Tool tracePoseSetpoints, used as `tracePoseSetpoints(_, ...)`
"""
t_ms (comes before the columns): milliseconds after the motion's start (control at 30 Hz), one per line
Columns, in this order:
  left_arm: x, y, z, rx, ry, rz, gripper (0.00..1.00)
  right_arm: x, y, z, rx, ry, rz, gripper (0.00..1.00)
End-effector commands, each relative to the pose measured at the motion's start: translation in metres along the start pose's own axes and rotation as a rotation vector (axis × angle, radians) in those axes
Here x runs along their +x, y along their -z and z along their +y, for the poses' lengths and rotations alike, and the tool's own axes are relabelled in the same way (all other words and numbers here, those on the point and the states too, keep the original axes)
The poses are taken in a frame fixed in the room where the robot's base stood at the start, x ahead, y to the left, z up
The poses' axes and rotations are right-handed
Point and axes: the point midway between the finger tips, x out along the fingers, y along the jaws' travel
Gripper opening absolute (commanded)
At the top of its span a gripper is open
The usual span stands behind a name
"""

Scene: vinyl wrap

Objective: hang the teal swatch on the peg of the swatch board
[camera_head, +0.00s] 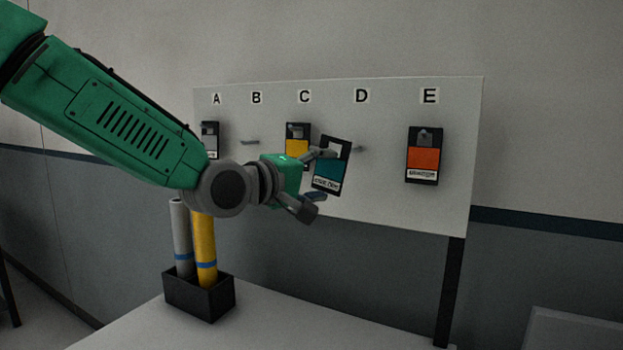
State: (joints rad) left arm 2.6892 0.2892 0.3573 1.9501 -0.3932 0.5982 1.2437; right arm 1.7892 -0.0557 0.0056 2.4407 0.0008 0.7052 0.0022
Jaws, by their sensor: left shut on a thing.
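The teal swatch (330,171) is a dark card with a teal patch and a white label strip. It is slightly tilted, in front of the swatch board (390,208) between columns C and D. My left gripper (318,176) is shut on it from the left. The bare peg under D (359,149) sticks out just right of the card's upper part. I cannot tell how far the card is from the board. Another bare peg (250,142) is under B. My right gripper is not in view.
A grey swatch (210,142) hangs under A, a yellow one (297,147) under C, partly hidden by my gripper, and an orange one (423,158) under E. A black box (200,297) with grey and yellow rolls stands on the table (300,325) below my arm.

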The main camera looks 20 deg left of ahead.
Motion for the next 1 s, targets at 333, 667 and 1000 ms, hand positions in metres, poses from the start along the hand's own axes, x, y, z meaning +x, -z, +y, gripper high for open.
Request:
tracePoseSetpoints(333, 0.018, 0.01, -0.004, -0.002, -0.003, -0.001, 0.35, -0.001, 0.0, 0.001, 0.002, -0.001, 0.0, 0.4)
tracePoseSetpoints(667, 0.036, 0.018, -0.007, -0.006, -0.002, 0.0, 0.31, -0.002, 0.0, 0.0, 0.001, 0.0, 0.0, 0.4)
tracePoseSetpoints(1000, 0.053, 0.018, -0.01, -0.004, -0.001, 0.0, 0.31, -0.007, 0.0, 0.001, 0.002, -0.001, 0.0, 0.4)
